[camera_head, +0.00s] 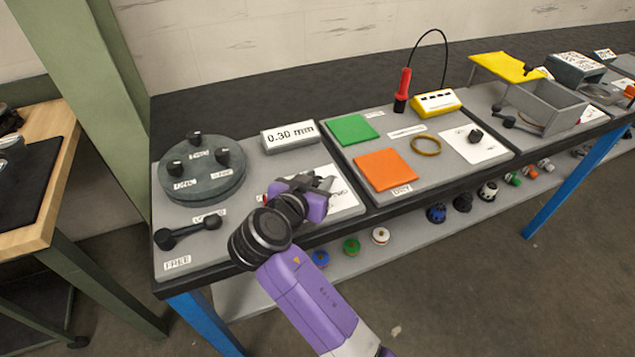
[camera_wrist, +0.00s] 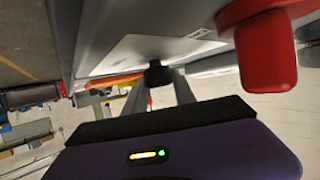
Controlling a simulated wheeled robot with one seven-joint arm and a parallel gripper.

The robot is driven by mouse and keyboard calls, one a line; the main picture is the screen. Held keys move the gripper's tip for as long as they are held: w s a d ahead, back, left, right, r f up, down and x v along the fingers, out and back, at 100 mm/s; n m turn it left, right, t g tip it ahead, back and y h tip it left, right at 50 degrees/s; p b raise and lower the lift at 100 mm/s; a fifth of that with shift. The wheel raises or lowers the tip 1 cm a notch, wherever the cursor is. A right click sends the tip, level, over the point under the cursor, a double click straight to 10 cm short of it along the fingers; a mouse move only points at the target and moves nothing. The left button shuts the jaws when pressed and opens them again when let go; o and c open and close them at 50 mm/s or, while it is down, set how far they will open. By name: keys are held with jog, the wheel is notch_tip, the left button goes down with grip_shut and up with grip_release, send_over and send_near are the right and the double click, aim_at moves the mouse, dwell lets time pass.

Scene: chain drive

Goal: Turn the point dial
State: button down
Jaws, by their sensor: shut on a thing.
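A white dial card (camera_head: 345,197) lies on the left grey panel, partly hidden by my gripper (camera_head: 326,184), which is low over it. In the wrist view, my gripper (camera_wrist: 158,80) has its two grey fingers on either side of a small black knob (camera_wrist: 158,73), shut on it. The knob stands out from the white card (camera_wrist: 150,50). In the head view my gripper hides the knob, so its pointing direction cannot be told. A sign reading 0.30 mm (camera_head: 290,136) stands behind the card.
A round dark plate (camera_head: 202,185) with several black knobs is at left, a black lever (camera_head: 188,232) in front. A red block (camera_wrist: 265,50) is close to my gripper. The right panel holds green (camera_head: 351,129) and orange (camera_head: 385,169) pads, and another black dial knob (camera_head: 475,136).

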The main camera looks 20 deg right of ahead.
jog(key=shift+f, duration=0.1)
jog(key=c, duration=1)
grip_release()
jog(key=shift+c, duration=0.2)
jog(key=v, duration=0.7)
jog(key=shift+s+a, duration=0.25)
